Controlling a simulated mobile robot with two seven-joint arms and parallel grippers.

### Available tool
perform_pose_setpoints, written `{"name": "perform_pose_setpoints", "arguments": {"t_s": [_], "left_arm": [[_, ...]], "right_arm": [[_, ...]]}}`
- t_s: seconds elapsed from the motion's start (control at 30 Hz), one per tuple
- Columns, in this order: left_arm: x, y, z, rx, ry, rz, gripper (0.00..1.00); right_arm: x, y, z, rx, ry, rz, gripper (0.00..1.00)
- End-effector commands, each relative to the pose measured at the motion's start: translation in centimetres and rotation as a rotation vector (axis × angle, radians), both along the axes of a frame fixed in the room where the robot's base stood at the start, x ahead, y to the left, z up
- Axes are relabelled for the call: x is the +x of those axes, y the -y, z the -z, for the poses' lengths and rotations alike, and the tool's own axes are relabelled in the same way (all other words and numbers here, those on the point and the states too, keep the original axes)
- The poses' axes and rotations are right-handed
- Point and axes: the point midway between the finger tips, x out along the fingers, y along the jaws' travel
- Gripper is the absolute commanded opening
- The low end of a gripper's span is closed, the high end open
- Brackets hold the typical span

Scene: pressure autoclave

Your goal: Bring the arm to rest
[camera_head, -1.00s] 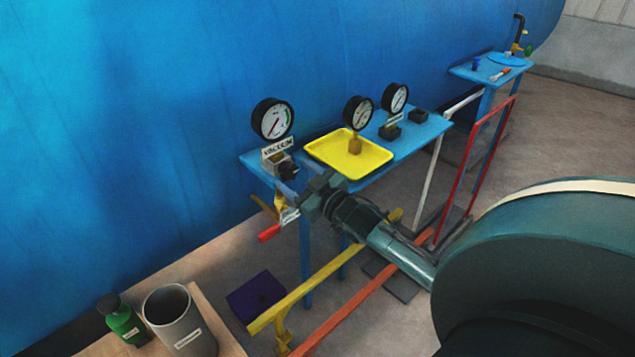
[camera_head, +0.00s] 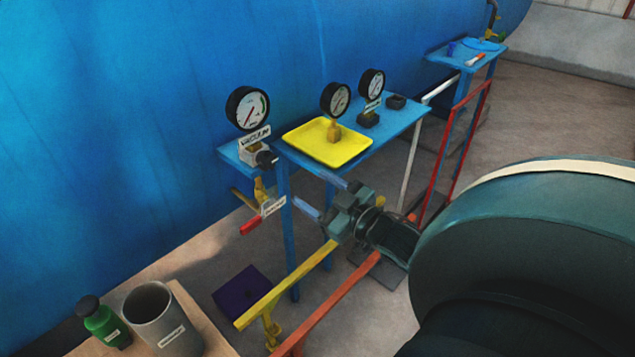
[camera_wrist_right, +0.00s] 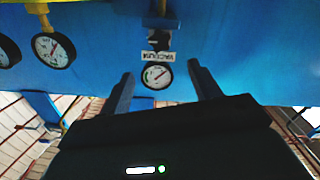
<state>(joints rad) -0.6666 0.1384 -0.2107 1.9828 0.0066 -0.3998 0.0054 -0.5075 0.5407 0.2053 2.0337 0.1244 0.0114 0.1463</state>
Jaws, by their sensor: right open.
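My right gripper (camera_head: 306,187) is in front of the blue shelf in the head view, its two grey fingers apart and pointing left toward the panel. Nothing is between the fingers. My left gripper is not in view.
The blue shelf (camera_head: 400,125) carries a yellow tray (camera_head: 305,140) and more gauges against the blue tank (camera_head: 150,100). Yellow (camera_head: 290,283) and orange rails (camera_head: 330,308) run below my gripper. A grey beaker (camera_head: 165,325) and green bottle (camera_head: 103,322) stand lower left.

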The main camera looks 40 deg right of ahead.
Motion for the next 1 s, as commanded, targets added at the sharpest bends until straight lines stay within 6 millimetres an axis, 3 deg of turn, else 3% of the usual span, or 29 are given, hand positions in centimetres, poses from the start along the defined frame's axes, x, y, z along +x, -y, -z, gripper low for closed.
{"name": "perform_pose_setpoints", "arguments": {"t_s": [0.4,0.47,0.53,0.67,0.8,0.9,1.0], "left_arm": [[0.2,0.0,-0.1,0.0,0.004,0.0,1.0],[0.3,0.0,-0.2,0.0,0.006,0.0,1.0],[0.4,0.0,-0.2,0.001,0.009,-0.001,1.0],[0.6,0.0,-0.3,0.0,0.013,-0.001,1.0],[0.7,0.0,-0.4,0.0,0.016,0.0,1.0],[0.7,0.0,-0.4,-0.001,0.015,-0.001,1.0],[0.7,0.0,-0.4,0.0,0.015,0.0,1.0]], "right_arm": [[0.0,-0.1,0.2,0.003,-0.005,0.001,0.62],[-0.2,-0.5,1.1,0.01,-0.026,0.004,0.62],[-0.9,-1.5,3.1,0.03,-0.077,0.008,0.62],[-3.4,-5.5,9.3,0.084,-0.247,0.013,0.62],[-7.3,-11.7,15.5,0.144,-0.45,-0.007,0.62],[-9.9,-15.9,18.3,0.177,-0.567,-0.03,0.62],[-11.8,-18.9,20.0,0.197,-0.648,-0.053,0.62]]}}
